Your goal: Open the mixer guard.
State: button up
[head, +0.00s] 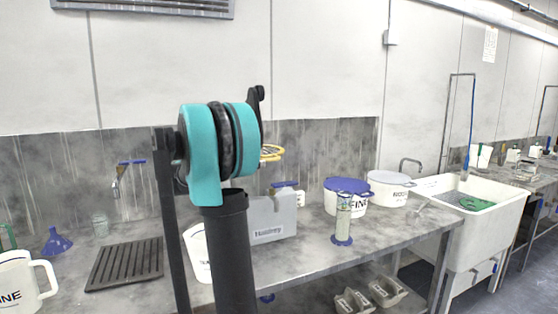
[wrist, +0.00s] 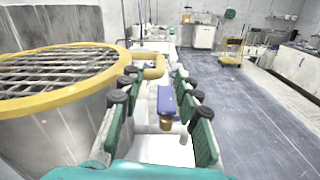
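The mixer guard (wrist: 62,72) is a round wire grid with a yellow rim on top of a grey metal bowl (wrist: 65,138), at the left of the wrist view. It lies flat over the bowl. A yellow handle (wrist: 152,62) sticks out from the rim to the right. My gripper (wrist: 157,73) has green-padded fingers spread apart. The handle is by the fingertips, close to the left finger; I cannot tell whether they touch.
A blue-topped object (wrist: 166,102) shows between my fingers. Open floor (wrist: 250,110) lies right.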

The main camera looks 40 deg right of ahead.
jog(key=x, duration=0.9)
jog(key=shift+d, duration=0.25)
grip_shut()
